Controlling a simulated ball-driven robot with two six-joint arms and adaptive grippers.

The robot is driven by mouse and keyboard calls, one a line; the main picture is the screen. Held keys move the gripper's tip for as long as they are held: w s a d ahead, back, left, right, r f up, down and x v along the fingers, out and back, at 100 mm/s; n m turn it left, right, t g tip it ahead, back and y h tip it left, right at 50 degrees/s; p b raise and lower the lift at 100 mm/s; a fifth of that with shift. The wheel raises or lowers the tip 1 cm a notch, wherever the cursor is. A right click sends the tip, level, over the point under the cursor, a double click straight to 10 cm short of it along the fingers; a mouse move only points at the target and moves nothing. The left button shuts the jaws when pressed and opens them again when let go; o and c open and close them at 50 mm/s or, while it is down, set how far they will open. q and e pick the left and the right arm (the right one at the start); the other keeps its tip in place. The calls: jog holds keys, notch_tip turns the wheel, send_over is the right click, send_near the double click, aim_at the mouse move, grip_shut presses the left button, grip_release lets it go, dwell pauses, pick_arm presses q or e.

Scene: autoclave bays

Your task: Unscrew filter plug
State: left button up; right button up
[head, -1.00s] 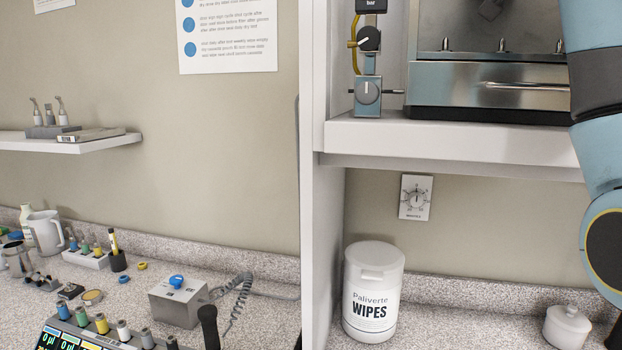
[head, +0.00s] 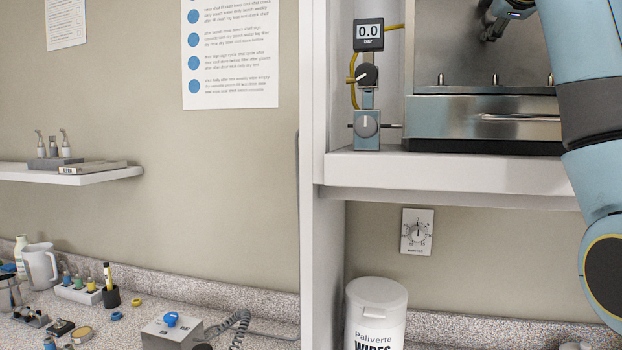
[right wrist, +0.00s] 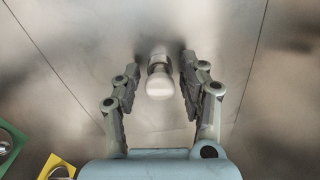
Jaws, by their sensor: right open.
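The filter plug (right wrist: 159,82) shows in the right wrist view as a pale, rounded knob on a short metal neck against a brushed-metal surface. My right gripper (right wrist: 160,72) is open, with one finger on each side of the plug. Narrow gaps seem to show between the fingers and the plug. In the head view my right gripper (head: 489,34) shows dark at the top, in front of the steel chamber of the autoclave (head: 470,85). The plug cannot be made out there. My left gripper is not in view.
The autoclave stands on a white shelf (head: 450,170) beside a valve column with a gauge (head: 368,36) reading 0.0 bar. A wipes tub (head: 377,305) stands below. Green (right wrist: 12,145) and yellow (right wrist: 57,168) pieces lie at the wrist view's lower left.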

jog(key=m, duration=0.5)
jog(key=shift+b, duration=0.4)
jog(key=m+b, duration=0.1)
jog(key=m, duration=0.2)
jog(key=shift+f+m, duration=0.1)
jog(key=shift+m, duration=1.5)
grip_shut()
jog(key=n+p, duration=0.1)
jog(key=n, duration=0.2)
jog(key=shift+r, duration=0.2)
jog(key=n+p, duration=0.1)
jog(key=n, duration=0.2)
jog(key=shift+f+n, duration=0.1)
jog(key=shift+n, duration=0.4)
